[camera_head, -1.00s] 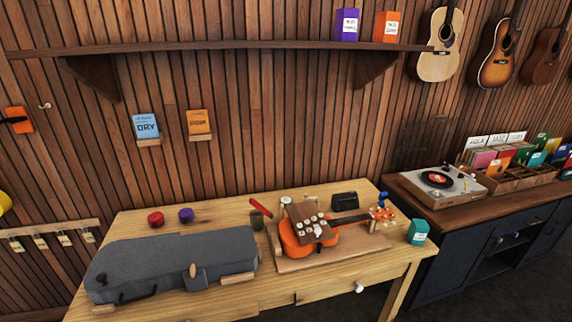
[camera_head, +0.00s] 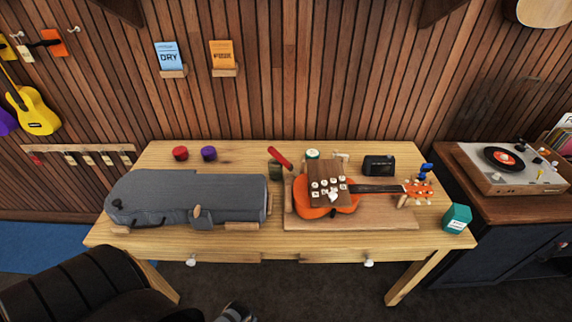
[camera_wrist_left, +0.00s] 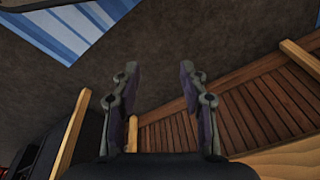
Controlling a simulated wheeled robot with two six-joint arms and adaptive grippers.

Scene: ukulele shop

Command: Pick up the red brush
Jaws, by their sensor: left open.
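A red stick-like handle (camera_head: 280,157), which looks like the red brush, leans out of a small dark green cup (camera_head: 275,172) at the back middle of the table. Its lower end is hidden in or behind the cup. My left gripper (camera_wrist_left: 154,75) is open and empty in the left wrist view, with dark floor beyond its two fingers. My right gripper is not in view.
A grey instrument case (camera_head: 185,198) fills the table's left half. An orange ukulele (camera_head: 318,210) lies on a wooden board (camera_head: 380,223) to the right. A red tin (camera_head: 180,153), a purple tin (camera_head: 208,153), a black box (camera_head: 379,165) and a teal box (camera_head: 457,218) stand around.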

